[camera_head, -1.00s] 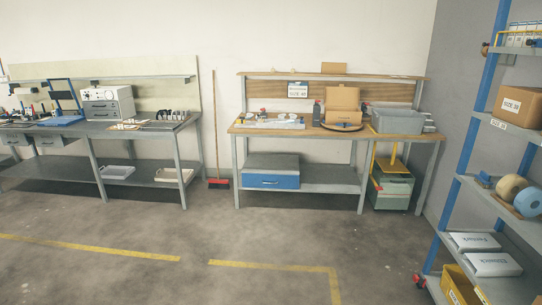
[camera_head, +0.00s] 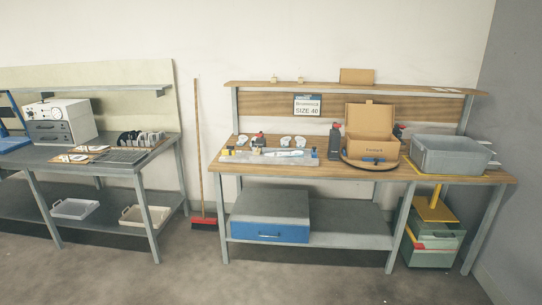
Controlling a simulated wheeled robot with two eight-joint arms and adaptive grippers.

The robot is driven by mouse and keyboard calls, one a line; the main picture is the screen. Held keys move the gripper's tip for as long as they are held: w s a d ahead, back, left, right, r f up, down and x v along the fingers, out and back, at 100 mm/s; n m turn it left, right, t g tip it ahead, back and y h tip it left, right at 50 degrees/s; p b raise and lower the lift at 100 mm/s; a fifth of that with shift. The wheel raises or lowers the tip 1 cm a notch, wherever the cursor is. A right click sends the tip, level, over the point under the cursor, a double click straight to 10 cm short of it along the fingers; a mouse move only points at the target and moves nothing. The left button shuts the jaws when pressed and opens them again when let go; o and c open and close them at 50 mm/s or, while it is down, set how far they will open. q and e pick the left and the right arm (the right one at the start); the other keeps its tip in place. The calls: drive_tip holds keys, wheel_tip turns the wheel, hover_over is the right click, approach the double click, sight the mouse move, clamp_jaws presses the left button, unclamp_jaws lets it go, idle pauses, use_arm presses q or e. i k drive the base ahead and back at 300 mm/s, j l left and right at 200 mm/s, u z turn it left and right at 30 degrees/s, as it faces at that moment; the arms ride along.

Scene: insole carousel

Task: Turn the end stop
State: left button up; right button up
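No part clearly marked as an end stop can be made out at this distance. On the right workbench (camera_head: 345,173), a long pale fixture (camera_head: 270,157) with small yellow, black and blue parts lies at the left of the top. Several white pieces (camera_head: 285,141) stand behind it. Neither of my grippers is in the head view.
A grey bin (camera_head: 450,155) stands at the bench's right end, above a yellow stand (camera_head: 436,209) and green crate (camera_head: 432,248). A blue-fronted drawer unit (camera_head: 270,230) is on the lower shelf. A red broom (camera_head: 203,222) leans between the benches. The floor ahead is clear.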

sight(229, 151)
drive_tip(key=i, duration=2.5)
